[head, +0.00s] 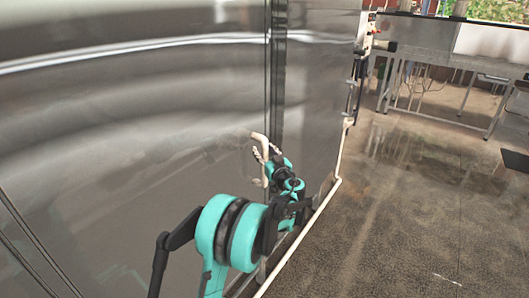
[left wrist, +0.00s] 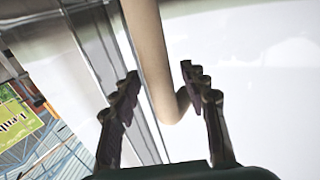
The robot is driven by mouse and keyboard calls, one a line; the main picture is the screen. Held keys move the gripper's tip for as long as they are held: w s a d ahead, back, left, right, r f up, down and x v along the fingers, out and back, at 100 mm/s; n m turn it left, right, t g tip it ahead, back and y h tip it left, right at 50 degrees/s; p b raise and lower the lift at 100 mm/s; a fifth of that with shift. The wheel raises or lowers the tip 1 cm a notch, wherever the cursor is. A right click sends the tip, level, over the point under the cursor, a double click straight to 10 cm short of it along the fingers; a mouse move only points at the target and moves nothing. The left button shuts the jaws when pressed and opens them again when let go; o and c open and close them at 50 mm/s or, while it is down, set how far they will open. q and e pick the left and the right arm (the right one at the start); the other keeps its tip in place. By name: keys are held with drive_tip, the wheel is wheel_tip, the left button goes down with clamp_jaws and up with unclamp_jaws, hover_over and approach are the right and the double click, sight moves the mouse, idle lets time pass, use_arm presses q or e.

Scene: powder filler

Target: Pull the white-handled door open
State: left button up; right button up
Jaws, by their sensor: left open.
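The door (head: 130,130) is a large shiny metal panel that fills the left of the head view. Its off-white handle (head: 265,143) stands near a dark vertical seam, and it also shows large in the left wrist view (left wrist: 151,45). My left gripper (head: 266,154) is open at the handle. In the left wrist view, the handle's bent end lies between the two spread fingers (left wrist: 160,82), with gaps visible on both sides. My left arm hides part of the panel's lower area. My right gripper is out of view.
A pale pipe or rail (head: 330,192) runs along the foot of the metal wall. Grey floor (head: 420,220) lies open to the right. Metal tables (head: 420,62) stand at the back right.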

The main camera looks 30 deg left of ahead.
use_arm(q)
clamp_jaws()
drive_tip(key=shift+d, duration=0.1)
